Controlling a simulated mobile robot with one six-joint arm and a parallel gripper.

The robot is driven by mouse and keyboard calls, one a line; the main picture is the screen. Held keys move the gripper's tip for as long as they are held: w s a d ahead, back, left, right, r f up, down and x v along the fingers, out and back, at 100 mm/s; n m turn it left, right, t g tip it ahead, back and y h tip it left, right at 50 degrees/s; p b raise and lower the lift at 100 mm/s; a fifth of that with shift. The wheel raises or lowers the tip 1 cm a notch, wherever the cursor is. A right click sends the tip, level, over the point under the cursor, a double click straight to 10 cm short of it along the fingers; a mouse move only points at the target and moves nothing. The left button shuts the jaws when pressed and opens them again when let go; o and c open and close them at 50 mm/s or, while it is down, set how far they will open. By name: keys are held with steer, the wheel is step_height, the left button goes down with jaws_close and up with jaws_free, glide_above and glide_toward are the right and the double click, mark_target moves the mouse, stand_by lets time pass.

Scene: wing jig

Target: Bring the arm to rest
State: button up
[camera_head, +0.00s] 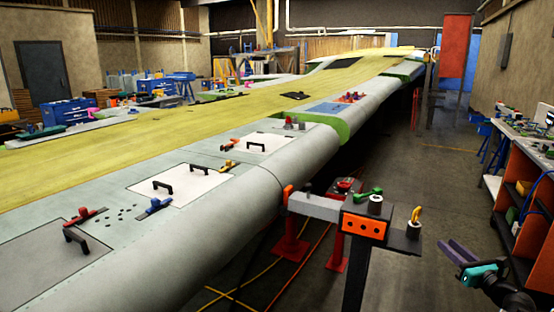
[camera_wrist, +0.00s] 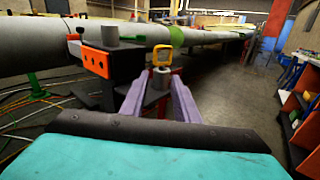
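My gripper (camera_head: 452,243) is at the lower right of the head view, with purple fingers and a teal body. In the wrist view, my gripper (camera_wrist: 160,84) has its two fingers spread apart, and I see nothing held between them. The gripper is in free air to the right of a stand (camera_head: 365,226) with an orange front block, apart from it. Beyond the fingertips in the wrist view is a yellow ring-shaped handle (camera_wrist: 162,50) on a grey cylinder. In the head view this yellow handle (camera_head: 416,214) stands upright on the stand's dark right-hand plate.
A long grey wing (camera_head: 240,205) with black-handled panels and small clamps fills the left and middle. An orange shelf bench (camera_head: 522,205) stands close on the right, near my gripper. Open floor (camera_head: 440,185) lies between wing and bench. Cables cross the floor under the wing.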

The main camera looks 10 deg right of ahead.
steer(key=w+a+f+y, duration=0.2)
steer(key=w+a+f, duration=0.3)
steer(key=a, duration=0.5)
steer(key=w+a+f+g+y, duration=0.1)
steer(key=w+a+f+y, duration=0.1)
steer(key=w+a+f, duration=0.55)
steer(key=w+a+f+y, duration=0.2)
steer(key=w+a+f, duration=0.15)
steer(key=a, duration=0.85)
steer(key=a+f+m+g+h, duration=0.35)
steer(key=a+f+m, duration=0.65)
steer(key=a+f, duration=0.5)
steer(key=s+a+f+m+g+h, duration=0.2)
steer(key=s+a+f+m+g, duration=0.3)
steer(key=s+f, duration=0.55)
steer(key=s+f+m+g+h, duration=0.2)
steer(key=s+f+m+g, duration=0.2)
steer(key=s+f+m, duration=0.5)
steer(key=s+a+f+m+g+y, duration=0.1)
steer(key=s+m+g, duration=0.4)
steer(key=s, duration=0.7)
steer(key=s+a+f+m+g+y, duration=0.1)
steer(key=s+a+m+g, duration=0.3)
steer(key=s, duration=0.8)
steer(key=shift+s+f+m+g, duration=0.25)
steer(key=shift+m+g, duration=0.3)
steer(key=shift+m, duration=0.35)
